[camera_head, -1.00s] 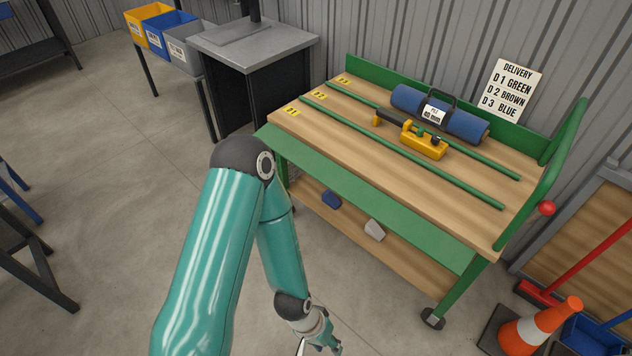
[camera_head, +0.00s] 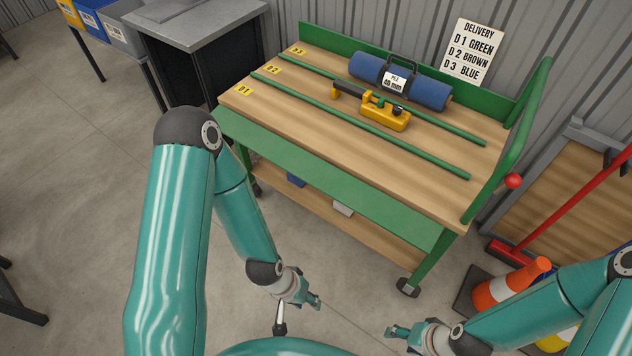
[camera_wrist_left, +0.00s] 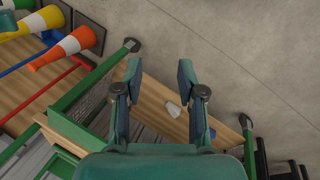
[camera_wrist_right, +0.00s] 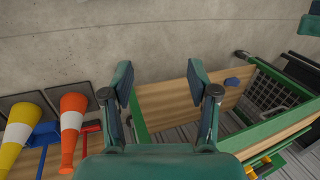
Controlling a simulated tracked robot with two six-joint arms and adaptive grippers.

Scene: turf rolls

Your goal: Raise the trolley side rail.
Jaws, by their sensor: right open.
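The green trolley (camera_head: 340,120) has a wooden deck. Its long green side panel (camera_head: 330,172) runs along the near edge and hangs below deck level. My left gripper (camera_head: 300,310) is low in front of the trolley, apart from the panel. In the left wrist view its fingers (camera_wrist_left: 160,80) are spread and empty, with the lower shelf beyond them. My right gripper (camera_head: 402,336) is also low, near the trolley's right front leg and apart from it. In the right wrist view its fingers (camera_wrist_right: 160,78) are open and empty.
A blue roll (camera_head: 430,92) and a yellow tool (camera_head: 385,118) lie on the deck among green strips. An orange cone (camera_head: 505,285) and a red-handled broom (camera_head: 570,205) stand at right, near my right arm. A red knob (camera_head: 513,181) is by the end handle.

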